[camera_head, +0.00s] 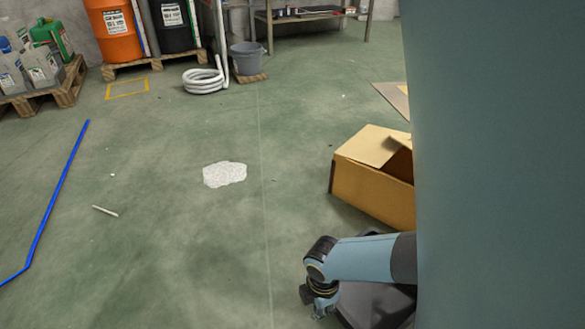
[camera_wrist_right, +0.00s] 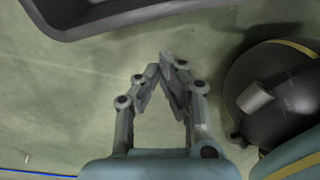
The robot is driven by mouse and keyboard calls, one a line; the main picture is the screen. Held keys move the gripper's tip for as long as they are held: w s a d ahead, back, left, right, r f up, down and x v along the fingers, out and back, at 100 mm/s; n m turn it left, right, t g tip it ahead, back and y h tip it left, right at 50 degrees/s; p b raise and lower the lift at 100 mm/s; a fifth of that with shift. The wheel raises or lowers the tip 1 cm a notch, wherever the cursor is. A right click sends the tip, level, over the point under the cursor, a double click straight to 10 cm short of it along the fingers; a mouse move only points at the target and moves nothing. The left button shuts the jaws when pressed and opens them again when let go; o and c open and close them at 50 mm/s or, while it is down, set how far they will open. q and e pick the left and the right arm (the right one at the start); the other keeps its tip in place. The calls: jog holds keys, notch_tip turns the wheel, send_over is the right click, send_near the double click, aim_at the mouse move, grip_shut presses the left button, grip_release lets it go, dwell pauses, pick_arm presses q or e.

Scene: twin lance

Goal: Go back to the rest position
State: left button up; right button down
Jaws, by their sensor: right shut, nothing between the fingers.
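My right gripper (camera_head: 322,306) hangs at the lower middle of the head view, at the end of my blue-grey right arm. In the right wrist view its two fingers (camera_wrist_right: 164,66) come together at the tips, and nothing shows between them. The gripper is over the green floor, beside a dark tray-like thing (camera_head: 372,304) that lies partly under my arm. A dark rim (camera_wrist_right: 90,28) also crosses the top of the right wrist view. My left gripper is in neither view.
An open cardboard box (camera_head: 372,190) stands beyond my right arm. A white patch (camera_head: 224,174) and a blue line (camera_head: 58,195) mark the floor. A grey bucket (camera_head: 247,58), a coiled white hose (camera_head: 205,79) and an orange drum (camera_head: 113,30) stand at the back. The middle floor is mostly clear.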

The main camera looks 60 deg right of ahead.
jog(key=shift+r, duration=0.25)
